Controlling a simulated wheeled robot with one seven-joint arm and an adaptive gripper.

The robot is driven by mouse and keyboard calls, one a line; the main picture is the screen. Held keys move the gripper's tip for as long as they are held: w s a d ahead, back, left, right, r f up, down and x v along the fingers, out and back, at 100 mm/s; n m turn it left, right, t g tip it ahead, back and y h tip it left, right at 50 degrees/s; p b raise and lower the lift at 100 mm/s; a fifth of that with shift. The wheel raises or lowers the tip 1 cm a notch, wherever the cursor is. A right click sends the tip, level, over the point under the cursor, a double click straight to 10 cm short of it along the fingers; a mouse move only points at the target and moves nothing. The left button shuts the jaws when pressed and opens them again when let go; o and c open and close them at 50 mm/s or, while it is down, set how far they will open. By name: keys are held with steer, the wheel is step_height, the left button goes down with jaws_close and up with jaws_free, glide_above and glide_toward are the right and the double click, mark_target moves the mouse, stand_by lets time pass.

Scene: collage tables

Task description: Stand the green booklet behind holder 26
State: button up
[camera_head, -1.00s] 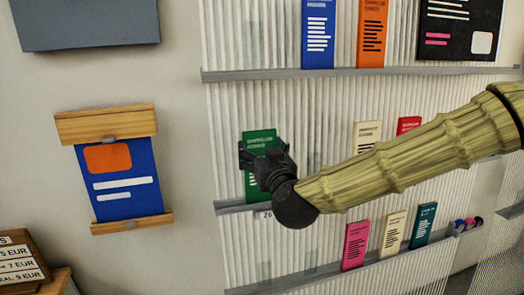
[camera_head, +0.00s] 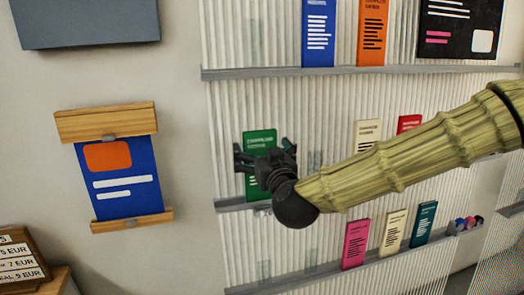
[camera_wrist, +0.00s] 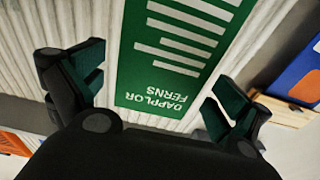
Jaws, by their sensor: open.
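The green booklet (camera_head: 259,141) stands upright against the ribbed wall panel, at the left end of the middle ledge (camera_head: 232,205). In the wrist view the booklet (camera_wrist: 172,70) shows white lines and the title "Dapplor Ferns", upside down. My gripper (camera_head: 264,152) is in front of the booklet, its fingers spread to either side of it. In the wrist view the two fingers (camera_wrist: 150,95) are wide apart with the booklet between them, and gaps show on both sides. The number label under the booklet is mostly hidden behind my gripper in the head view.
Cream (camera_head: 367,134) and red (camera_head: 408,124) booklets stand right on the middle ledge, partly behind my arm. Pink (camera_head: 355,244), cream (camera_head: 394,230) and teal (camera_head: 423,224) booklets stand on the lower ledge. Blue (camera_head: 318,35) and orange (camera_head: 372,33) booklets stand above. A blue poster (camera_head: 120,200) hangs left.

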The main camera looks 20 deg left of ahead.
steer(key=v, duration=1.2)
steer(key=shift+f, duration=0.1)
steer(key=d+f+m+g+h+b, duration=0.1)
steer(key=d+f+m+g+h, duration=0.25)
steer(key=f, duration=1.85)
steer(key=s+d+f+g+h+b, duration=0.1)
steer(key=s+d+f, duration=0.4)
steer(key=f, duration=0.6)
steer(key=s+d+f+m+g+h, duration=0.1)
steer(key=s+d+f+g, duration=0.3)
steer(key=d+f, duration=0.5)
steer(key=s+d+f+m+g+h+b, duration=0.1)
steer(key=s+d+f, duration=0.5)
steer(key=f, duration=0.8)
steer(key=shift+s+d+f+g+h+b, duration=0.3)
steer(key=shift+d+f+g+h, duration=0.2)
steer(key=shift+g, duration=0.35)
steer(key=s+d+f+g+h, duration=0.1)
steer(key=s+d+f, duration=0.1)
steer(key=s+d, duration=0.2)
steer(key=s+d+f+m+g, duration=0.1)
steer(key=s+d+f, duration=0.2)
steer(key=s+d, duration=0.1)
steer(key=s+d+f+g+h+b, duration=0.1)
steer(key=s+d+f, duration=0.2)
steer(key=s+d, duration=0.1)
steer(key=shift+s+d+f+m+g+h, duration=0.15)
steer(key=shift+s+d+m+g+h, duration=0.05)
steer(key=shift+s+m+g+h, duration=0.25)
steer(key=shift+c, duration=0.2)
